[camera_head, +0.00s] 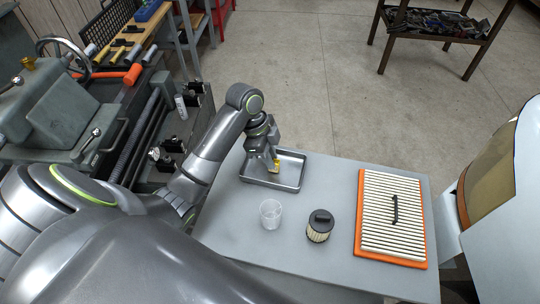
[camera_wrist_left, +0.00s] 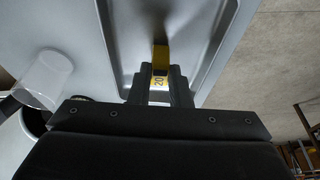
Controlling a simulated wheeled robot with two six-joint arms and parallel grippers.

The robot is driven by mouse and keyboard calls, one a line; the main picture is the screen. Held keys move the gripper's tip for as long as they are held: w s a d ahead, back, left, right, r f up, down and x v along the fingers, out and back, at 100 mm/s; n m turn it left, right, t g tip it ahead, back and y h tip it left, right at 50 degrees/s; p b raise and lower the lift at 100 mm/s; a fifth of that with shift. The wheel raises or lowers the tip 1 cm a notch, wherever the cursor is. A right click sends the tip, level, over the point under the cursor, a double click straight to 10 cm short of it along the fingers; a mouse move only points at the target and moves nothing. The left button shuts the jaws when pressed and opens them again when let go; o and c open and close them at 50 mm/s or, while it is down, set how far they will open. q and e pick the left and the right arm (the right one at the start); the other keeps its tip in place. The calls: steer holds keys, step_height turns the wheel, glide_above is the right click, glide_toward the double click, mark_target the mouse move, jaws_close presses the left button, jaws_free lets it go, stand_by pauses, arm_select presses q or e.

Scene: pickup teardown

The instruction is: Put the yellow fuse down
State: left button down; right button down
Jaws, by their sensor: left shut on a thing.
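My left gripper (camera_head: 274,164) is shut on the yellow fuse (camera_head: 277,167), over the grey metal tray (camera_head: 297,172) at the back of the grey table. In the left wrist view the fuse (camera_wrist_left: 160,68) stands out between the fingertips (camera_wrist_left: 160,80), with a "20" marking showing. The tray floor (camera_wrist_left: 195,30) lies beyond it. I cannot tell whether the fuse touches the tray floor. My right gripper is not in view.
On the table (camera_head: 240,225) stand a clear plastic cup (camera_head: 270,213), a black-capped round filter (camera_head: 319,228) and an orange-framed pleated air filter (camera_head: 392,215). A lathe-like machine (camera_head: 60,110) is at the left. Bare table lies between the tray and the cup.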

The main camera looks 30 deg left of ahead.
arm_select(q)
steer(key=shift+f, duration=0.15)
steer(key=c, duration=1.3)
jaws_free()
steer(key=shift+c, duration=0.2)
steer(key=shift+a+r, duration=0.15)
steer(key=shift+r, duration=0.35)
steer(key=p+v, duration=0.5)
steer(key=v, duration=0.6)
steer(key=shift+r+p, duration=0.2)
steer(key=shift+p, duration=0.15)
steer(key=shift+s+f, duration=0.1)
